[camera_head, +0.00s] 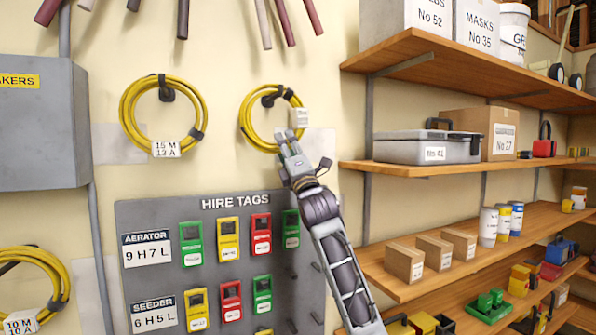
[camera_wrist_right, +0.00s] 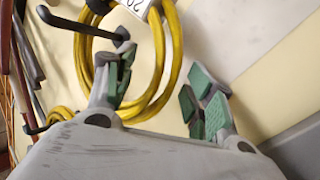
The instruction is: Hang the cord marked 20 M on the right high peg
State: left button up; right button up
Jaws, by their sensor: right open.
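A yellow cord coil (camera_head: 246,122) hangs on the wall at the upper right, at a black peg (camera_head: 269,98). Its white tag (camera_head: 300,117) is too small to read in the head view. In the right wrist view the coil (camera_wrist_right: 172,60) carries a tag (camera_wrist_right: 138,6) showing "20", and the peg (camera_wrist_right: 85,26) reaches out through the loop. My right gripper (camera_head: 290,140) is at the coil's lower right. In the wrist view the gripper's fingers (camera_wrist_right: 162,95) are spread, with the cord seen behind the gap; I cannot tell whether they touch it. My left gripper is not in view.
A cord tagged 15 M 13 A (camera_head: 125,113) hangs to the left, and one tagged 10 M 10 A (camera_head: 62,283) is lower left. A grey hire-tags board (camera_head: 160,215) sits below. Wooden shelves (camera_head: 400,170) with boxes project at right. Hoses (camera_head: 285,22) hang above.

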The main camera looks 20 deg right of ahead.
jog(key=v, duration=1)
dwell(0.7)
